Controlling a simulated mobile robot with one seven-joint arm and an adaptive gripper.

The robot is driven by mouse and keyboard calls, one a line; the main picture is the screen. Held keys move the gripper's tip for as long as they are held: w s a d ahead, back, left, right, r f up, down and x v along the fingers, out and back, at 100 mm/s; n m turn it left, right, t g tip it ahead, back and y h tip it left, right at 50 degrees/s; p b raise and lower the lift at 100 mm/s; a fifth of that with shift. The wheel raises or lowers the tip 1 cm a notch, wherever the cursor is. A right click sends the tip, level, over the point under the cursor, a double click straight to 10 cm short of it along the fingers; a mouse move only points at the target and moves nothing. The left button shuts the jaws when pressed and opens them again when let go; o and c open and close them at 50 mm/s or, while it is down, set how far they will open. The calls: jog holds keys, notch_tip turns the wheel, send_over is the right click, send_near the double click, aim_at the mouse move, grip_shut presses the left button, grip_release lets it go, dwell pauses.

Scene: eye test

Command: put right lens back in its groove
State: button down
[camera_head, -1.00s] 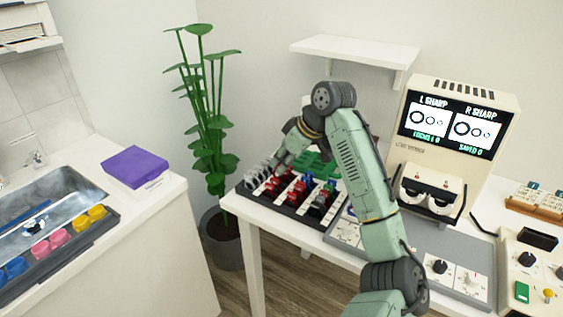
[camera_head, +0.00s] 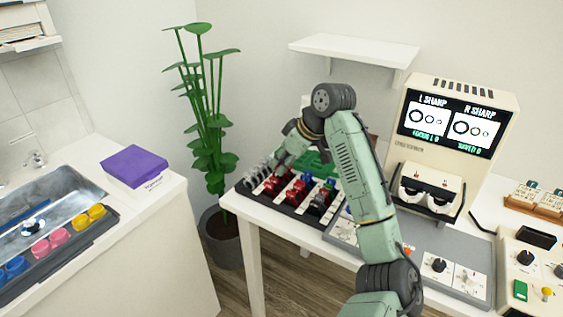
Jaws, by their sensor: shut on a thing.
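The lens tray (camera_head: 312,216) is a dark rack with pale dividers on the white table, holding rows of grey, red, blue and green lenses. My gripper (camera_head: 273,178) is low over the left part of this tray, among the red lenses (camera_head: 272,184). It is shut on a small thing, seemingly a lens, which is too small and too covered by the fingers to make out. The groove under it is hidden too. Grey lenses (camera_head: 256,170) stand in the row at the left end.
The eye-test machine (camera_head: 455,130) with a lit screen stands right of my arm. A grey control panel (camera_head: 425,255) lies in front of it. A potted plant (camera_head: 205,120) stands left of the table. A white shelf (camera_head: 352,50) hangs behind my arm.

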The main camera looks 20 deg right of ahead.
jog(key=shift+f+b, duration=0.45)
jog(key=shift+f, duration=0.75)
jog(key=c, duration=1.7)
grip_release()
jog(key=v, duration=1.2)
